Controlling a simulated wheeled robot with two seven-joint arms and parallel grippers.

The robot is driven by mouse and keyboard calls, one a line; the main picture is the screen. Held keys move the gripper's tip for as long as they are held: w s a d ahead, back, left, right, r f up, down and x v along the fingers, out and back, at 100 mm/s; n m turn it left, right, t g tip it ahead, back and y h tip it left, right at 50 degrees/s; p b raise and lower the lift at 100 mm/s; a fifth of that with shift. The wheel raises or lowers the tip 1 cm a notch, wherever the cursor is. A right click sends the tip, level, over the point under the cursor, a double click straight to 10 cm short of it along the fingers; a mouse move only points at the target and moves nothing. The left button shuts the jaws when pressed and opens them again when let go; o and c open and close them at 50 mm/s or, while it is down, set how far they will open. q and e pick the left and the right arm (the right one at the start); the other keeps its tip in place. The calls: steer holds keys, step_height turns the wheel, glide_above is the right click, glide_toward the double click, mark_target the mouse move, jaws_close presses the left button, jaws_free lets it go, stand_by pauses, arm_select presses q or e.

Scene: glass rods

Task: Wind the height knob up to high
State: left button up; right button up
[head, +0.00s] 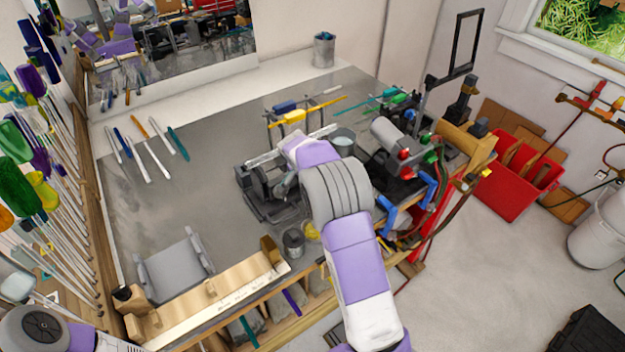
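My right arm reaches up from the bottom over the bench, and its wrist ends above a dark roller device (262,190). The fingers of my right gripper are not clear at this angle, so I cannot tell whether they are open, shut or touching anything. I cannot pick out the height knob with certainty; the arm covers part of the device and the bench beside it. A small yellow part (310,231) shows at the left edge of my forearm. Only a piece of my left arm shows at the bottom left corner; its gripper is out of view.
A burner (388,134) with red and green knobs stands right of the arm. Yellow (292,118) and teal rods rest on stands behind. Several loose rods lie at the back left of the grey bench (205,205). A wooden ruler rail (215,300) lines the front.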

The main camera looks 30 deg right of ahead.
steer(key=shift+w+d+f, duration=0.1)
steer(key=shift+f, duration=0.3)
